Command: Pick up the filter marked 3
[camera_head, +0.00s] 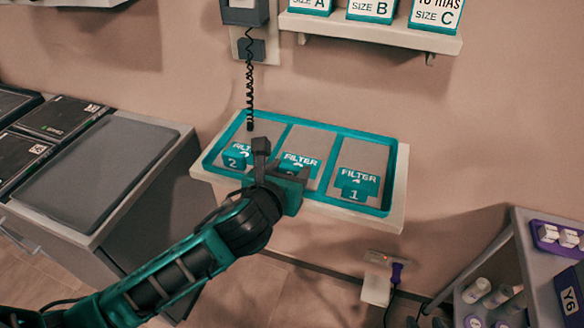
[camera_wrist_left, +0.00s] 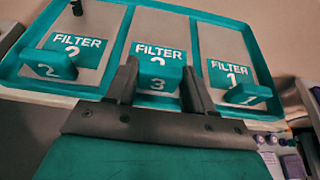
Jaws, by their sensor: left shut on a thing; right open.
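The filter marked 3 (camera_wrist_left: 158,78) lies in the middle slot of a teal-rimmed tray (camera_head: 397,170). Its raised teal tab is between the fingers of my left gripper (camera_wrist_left: 160,90), which is shut on it. In the head view the gripper (camera_head: 274,160) partly covers this filter (camera_head: 303,161). The filter marked 2 (camera_head: 237,157) lies in the left slot and the filter marked 1 (camera_head: 357,186) in the right slot. Dark tips of my right gripper (camera_head: 432,318) just show at the bottom edge, open and empty.
A wall shelf (camera_head: 375,32) with size cards A, B and C is above the tray. A coiled cord (camera_head: 250,85) hangs at its back left. A grey cabinet (camera_head: 95,160) stands left. A cart (camera_head: 535,250) with bottles stands right.

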